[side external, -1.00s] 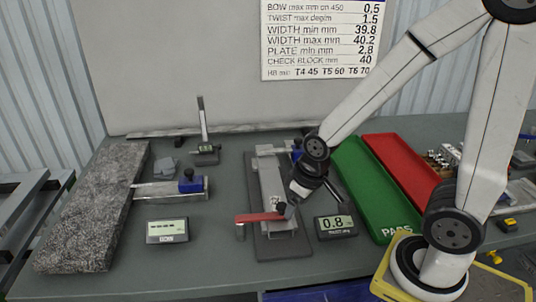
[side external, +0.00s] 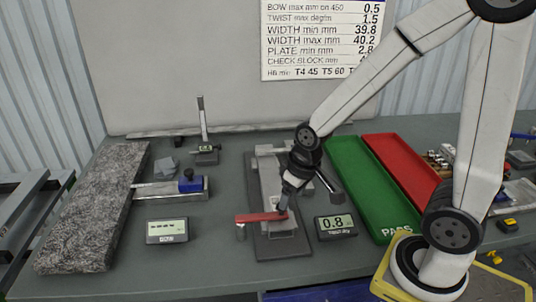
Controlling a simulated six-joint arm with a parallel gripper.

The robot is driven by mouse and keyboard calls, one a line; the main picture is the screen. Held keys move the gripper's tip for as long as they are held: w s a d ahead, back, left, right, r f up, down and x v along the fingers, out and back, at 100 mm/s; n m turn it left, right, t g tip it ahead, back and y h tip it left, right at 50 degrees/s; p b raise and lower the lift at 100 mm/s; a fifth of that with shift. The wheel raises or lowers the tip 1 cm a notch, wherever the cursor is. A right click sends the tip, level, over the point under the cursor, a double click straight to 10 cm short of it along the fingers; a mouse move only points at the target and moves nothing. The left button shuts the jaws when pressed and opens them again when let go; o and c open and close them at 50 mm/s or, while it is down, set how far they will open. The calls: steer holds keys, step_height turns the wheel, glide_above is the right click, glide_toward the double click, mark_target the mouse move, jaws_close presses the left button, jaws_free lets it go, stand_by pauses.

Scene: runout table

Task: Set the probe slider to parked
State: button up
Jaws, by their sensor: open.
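A blue slider block (side external: 190,184) sits on a metal rail (side external: 160,191) beside the granite slab (side external: 100,210); I cannot tell for certain that this is the probe slider. My gripper (side external: 283,208) is open, pointing down over the twist fixture (side external: 262,247) at the middle of the table. Its fingertips are at the right end of a red bar (side external: 258,216) that lies across the fixture; I cannot tell whether they touch it. The blue part seen earlier at the back of this fixture is now hidden behind my arm. No parked marking is readable.
A display (side external: 167,231) shows dashes and another (side external: 336,225) reads 0.8. A green tray (side external: 375,195) and a red tray (side external: 402,172) lie to the right. An upright gauge (side external: 205,150) stands at the back. Table room is free between the rail and the fixture.

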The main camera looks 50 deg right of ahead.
steer(key=shift+m+g, duration=0.3)
steer(key=shift+m, duration=0.6)
steer(key=w+d, duration=0.2)
steer(key=w+d+r, duration=0.1)
steer(key=w+d, duration=0.1)
steer(key=w+d+r, duration=0.1)
steer(key=w, duration=0.2)
steer(key=shift+d, duration=0.4)
steer(key=w+d+r+m, duration=0.1)
steer(key=w+d+r, duration=0.1)
steer(key=w+d, duration=0.3)
steer(key=m+g, duration=0.2)
steer(key=m, duration=0.1)
glide_toward(280, 151)
steer(key=s+d, duration=0.1)
steer(key=s+d+r, duration=0.1)
steer(key=d, duration=0.1)
steer(key=s+d+r, duration=0.1)
steer(key=shift+s+d+r, duration=0.1)
steer(key=shift+s+d, duration=0.05)
steer(key=shift+s, duration=0.15)
steer(key=shift+d+r, duration=0.1)
steer(key=shift+d, duration=0.3)
steer(key=shift+f, duration=3.95)
jaws_close()
